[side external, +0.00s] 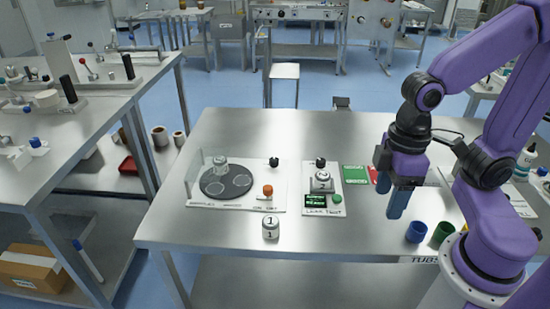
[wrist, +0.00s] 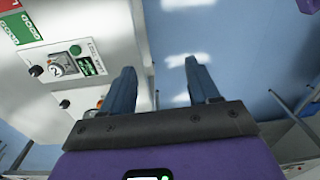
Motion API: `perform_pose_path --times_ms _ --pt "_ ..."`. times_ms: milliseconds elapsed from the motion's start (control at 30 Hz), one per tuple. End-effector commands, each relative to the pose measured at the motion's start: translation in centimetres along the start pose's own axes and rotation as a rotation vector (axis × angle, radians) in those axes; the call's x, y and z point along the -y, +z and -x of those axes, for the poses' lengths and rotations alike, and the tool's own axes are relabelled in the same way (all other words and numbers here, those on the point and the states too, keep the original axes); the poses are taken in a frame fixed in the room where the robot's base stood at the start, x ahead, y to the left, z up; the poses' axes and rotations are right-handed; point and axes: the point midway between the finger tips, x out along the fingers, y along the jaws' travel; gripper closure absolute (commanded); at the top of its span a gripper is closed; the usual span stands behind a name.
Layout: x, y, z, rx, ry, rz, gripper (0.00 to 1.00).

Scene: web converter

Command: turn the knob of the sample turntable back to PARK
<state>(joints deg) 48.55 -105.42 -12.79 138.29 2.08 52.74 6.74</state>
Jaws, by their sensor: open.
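The sample turntable is a white-based unit on the steel table, with a dark round disc (side external: 226,182) bearing several round pads. A clear jar with a light lid (side external: 220,165) stands on the disc's far side. An orange knob (side external: 268,191) sits at the unit's right front and a black knob (side external: 273,162) at its right rear. The PARK mark is too small to read. My gripper (side external: 395,200) is open and empty, pointing down above the right part of the table, well right of the turntable. Its two blue fingers (wrist: 158,88) show apart in the wrist view.
A jar marked 1 (side external: 270,228) stands in front of the turntable. The leak test unit (side external: 313,202) holds a jar marked 2 (side external: 321,181). Green (side external: 355,174) and red cards lie to its right. Blue (side external: 416,232) and green cups (side external: 442,234) stand at the right front. The table's left rear is clear.

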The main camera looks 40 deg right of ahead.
Motion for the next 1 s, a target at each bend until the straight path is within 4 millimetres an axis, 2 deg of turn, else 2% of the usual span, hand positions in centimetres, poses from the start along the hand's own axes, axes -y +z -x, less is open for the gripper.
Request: perform_pose_path --times_ms 100,267,500,667,800,1000 --pt "-1.6 -3.5 0.3 0.001 -0.024 -0.238 0.40" --pt "-4.5 -7.8 0.6 -0.001 -0.060 -0.565 0.40" --pt "-10.4 -13.5 0.4 -0.003 -0.119 -1.048 0.40" --pt "-15.2 -16.3 0.0 -0.002 -0.165 -1.367 0.40" --pt "-20.0 -18.1 -0.6 -0.003 -0.210 -1.645 0.40" --pt "-27.2 -19.0 -1.7 -0.002 -0.286 -2.038 0.40"
